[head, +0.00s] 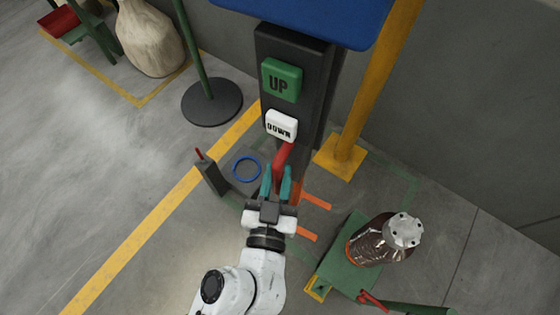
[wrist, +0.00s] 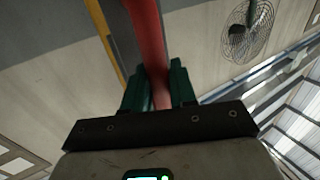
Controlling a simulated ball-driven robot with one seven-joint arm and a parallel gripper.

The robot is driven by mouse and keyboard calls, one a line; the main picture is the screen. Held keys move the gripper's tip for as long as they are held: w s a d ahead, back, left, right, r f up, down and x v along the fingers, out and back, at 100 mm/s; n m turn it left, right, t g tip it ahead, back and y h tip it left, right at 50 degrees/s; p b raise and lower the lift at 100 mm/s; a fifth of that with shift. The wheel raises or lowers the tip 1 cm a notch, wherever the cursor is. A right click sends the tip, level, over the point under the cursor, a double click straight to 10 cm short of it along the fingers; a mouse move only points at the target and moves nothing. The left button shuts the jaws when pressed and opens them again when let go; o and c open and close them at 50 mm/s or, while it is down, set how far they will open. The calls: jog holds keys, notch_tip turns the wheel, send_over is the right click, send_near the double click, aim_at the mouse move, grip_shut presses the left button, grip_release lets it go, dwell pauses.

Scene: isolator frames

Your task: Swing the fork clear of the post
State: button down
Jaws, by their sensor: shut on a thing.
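The post (head: 263,55) is a dark upright column with a green UP button (head: 282,80) and a white DOWN button (head: 281,125) on its face. Below DOWN a red bar (head: 283,154) slopes down to my gripper (head: 277,182). My gripper's teal fingers are shut on this red bar, which also runs between them in the wrist view (wrist: 148,45). Two orange prongs (head: 316,200) lie low to the right of my gripper and look like the fork. How they join the red bar is hidden behind my gripper.
A dark plate with a blue ring (head: 247,169) lies left of my gripper, beside a small dark block (head: 208,175). A yellow pole (head: 380,80) stands right of the post. A green cart (head: 345,250) bears a brown bottle (head: 375,240). A round-based stand (head: 212,102) is left.

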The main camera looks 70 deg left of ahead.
jog(key=c, duration=1)
grip_release()
jog(key=shift+w, duration=0.1)
jog(key=shift+c, duration=0.2)
jog(key=shift+d, duration=0.1)
jog(key=shift+s+d+f, duration=0.1)
jog(key=shift+s+d, duration=0.1)
jog(key=shift+s, duration=0.05)
jog(key=b+v, duration=0.4)
jog(key=v, duration=0.6)
jog(key=shift+w, duration=0.1)
